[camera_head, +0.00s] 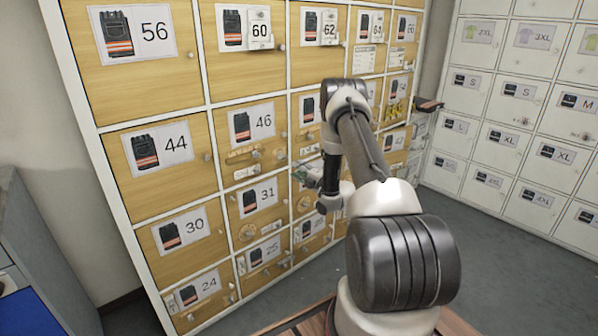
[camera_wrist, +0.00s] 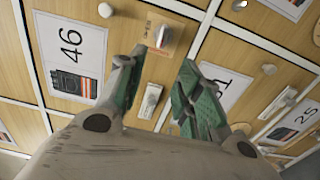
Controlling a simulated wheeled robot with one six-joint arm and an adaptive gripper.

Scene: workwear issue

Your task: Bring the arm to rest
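My arm reaches forward from the lower middle of the head view toward a wall of wooden locker doors (camera_head: 170,62). My gripper (camera_head: 304,173) is at the arm's far end, partly hidden by my own wrist. It is in front of the doors, right of the door marked 46 (camera_head: 252,122) and the door marked 31 (camera_head: 258,195). In the wrist view my gripper (camera_wrist: 160,68) has its two green-padded fingers spread apart, with nothing held between them. I cannot tell whether the fingertips touch the doors.
White lockers with size labels (camera_head: 497,137) stand at the right. A dark ledge (camera_head: 429,105) sticks out in the corner. A blue and grey cabinet (camera_head: 30,262) stands at the lower left. Grey floor (camera_head: 490,260) is clear at the right.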

